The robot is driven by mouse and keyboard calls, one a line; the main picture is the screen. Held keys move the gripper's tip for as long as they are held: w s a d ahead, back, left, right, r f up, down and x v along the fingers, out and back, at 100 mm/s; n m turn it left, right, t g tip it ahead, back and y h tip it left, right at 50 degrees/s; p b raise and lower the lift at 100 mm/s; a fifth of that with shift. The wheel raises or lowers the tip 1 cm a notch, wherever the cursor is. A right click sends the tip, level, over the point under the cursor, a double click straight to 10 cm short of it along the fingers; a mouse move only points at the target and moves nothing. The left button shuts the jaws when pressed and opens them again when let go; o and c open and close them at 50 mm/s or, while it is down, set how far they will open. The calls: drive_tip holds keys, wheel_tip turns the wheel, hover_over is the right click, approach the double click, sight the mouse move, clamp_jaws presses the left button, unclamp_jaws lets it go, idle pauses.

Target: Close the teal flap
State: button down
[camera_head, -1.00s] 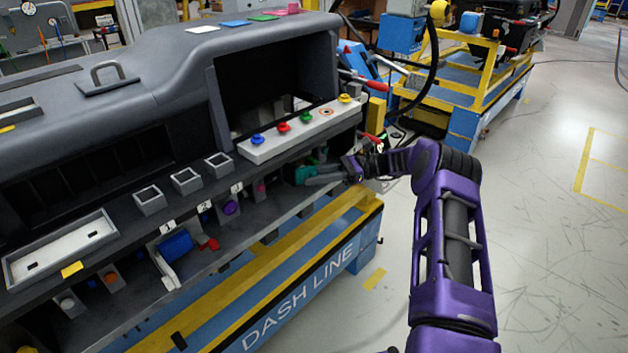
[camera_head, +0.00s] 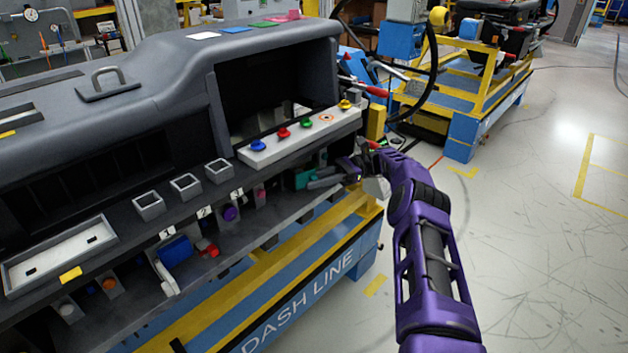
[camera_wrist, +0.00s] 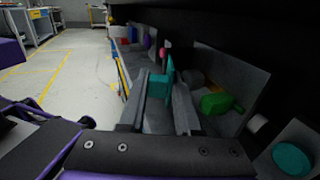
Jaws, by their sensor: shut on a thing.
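The teal flap (camera_wrist: 158,86) is in the wrist view between the fingers of my gripper (camera_wrist: 164,90), near their tips. A thin upright teal edge (camera_wrist: 170,68) shows just beyond it. In the head view the teal flap (camera_head: 303,179) is a small patch at the right end of the dashboard's lower shelf, under the button strip. My gripper (camera_head: 316,182) reaches it from the right, its fingers shut on it. Most of the flap is hidden by the fingers and the shelf, so its exact angle cannot be told.
A green knob-like part (camera_wrist: 216,103) and a teal disc (camera_wrist: 292,158) lie right of the fingers in the wrist view. The dark dashboard ledge hangs close above. A white strip with colored buttons (camera_head: 300,133) sits above the gripper. Open floor (camera_head: 540,250) is on the right.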

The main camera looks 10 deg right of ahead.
drive_tip(key=shift+s+f, duration=0.1)
drive_tip(key=shift+s, duration=0.05)
drive_tip(key=c, duration=0.7)
unclamp_jaws()
drive_tip(key=shift+a, duration=0.1)
drive_tip(key=shift+r, duration=0.25)
drive_tip(key=shift+s+m+t, duration=0.1)
drive_tip(key=shift+m+t, duration=0.3)
drive_tip(key=shift+t, duration=0.2)
